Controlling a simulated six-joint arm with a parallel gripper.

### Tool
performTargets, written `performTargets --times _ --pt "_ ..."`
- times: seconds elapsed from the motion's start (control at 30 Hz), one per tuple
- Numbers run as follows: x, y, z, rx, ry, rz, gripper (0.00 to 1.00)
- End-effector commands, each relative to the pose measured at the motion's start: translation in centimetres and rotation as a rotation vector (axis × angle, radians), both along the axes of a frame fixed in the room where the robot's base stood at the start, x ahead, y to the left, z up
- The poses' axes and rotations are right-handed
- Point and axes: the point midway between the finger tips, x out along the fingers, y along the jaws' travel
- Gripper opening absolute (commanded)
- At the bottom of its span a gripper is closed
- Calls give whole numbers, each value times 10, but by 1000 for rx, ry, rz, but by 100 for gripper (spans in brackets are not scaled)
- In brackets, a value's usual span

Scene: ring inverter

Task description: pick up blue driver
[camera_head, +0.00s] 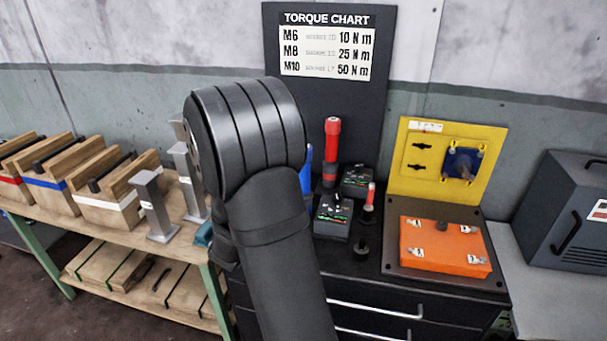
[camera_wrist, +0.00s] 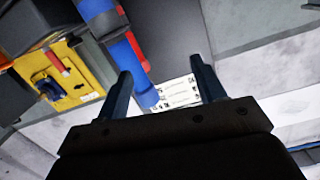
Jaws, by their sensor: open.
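The blue driver (camera_head: 306,178) stands on the dark cabinet top, mostly hidden behind my arm in the head view; only a thin strip of blue shows. In the wrist view the blue driver (camera_wrist: 121,52) is a thick blue cylinder running from the top left down to its rounded end, which lies between the fingers in the picture. My gripper (camera_wrist: 162,72) is open, with the left finger near the driver's side and the right finger apart from it. Nothing is visibly held. The gripper is hidden by the arm in the head view.
A red driver (camera_head: 332,140) stands close to the blue one. Torque boxes (camera_head: 333,216) and a small red-tipped tool (camera_head: 370,197) are nearby. A yellow panel (camera_head: 406,165) and orange box (camera_head: 440,246) stand to the right. The torque chart (camera_head: 325,95) rises behind.

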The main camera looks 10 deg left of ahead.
Motion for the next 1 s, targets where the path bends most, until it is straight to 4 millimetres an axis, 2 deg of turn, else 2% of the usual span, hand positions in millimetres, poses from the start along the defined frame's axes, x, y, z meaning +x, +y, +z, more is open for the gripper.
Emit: performTargets --times 0.03,0.13,0.27,0.37,0.47,0.8,1.0 --pt "-7 -12 -1 -39 -26 -43 63" --pt "-18 -31 1 -103 -72 -116 63" --pt "-25 -45 4 -150 -104 -170 63" --pt "-21 -49 5 -160 -111 -183 63" --pt "-7 -53 5 -161 -112 -186 63" --pt "64 -66 5 -158 -112 -184 63" --pt "89 -70 5 -158 -111 -181 63"
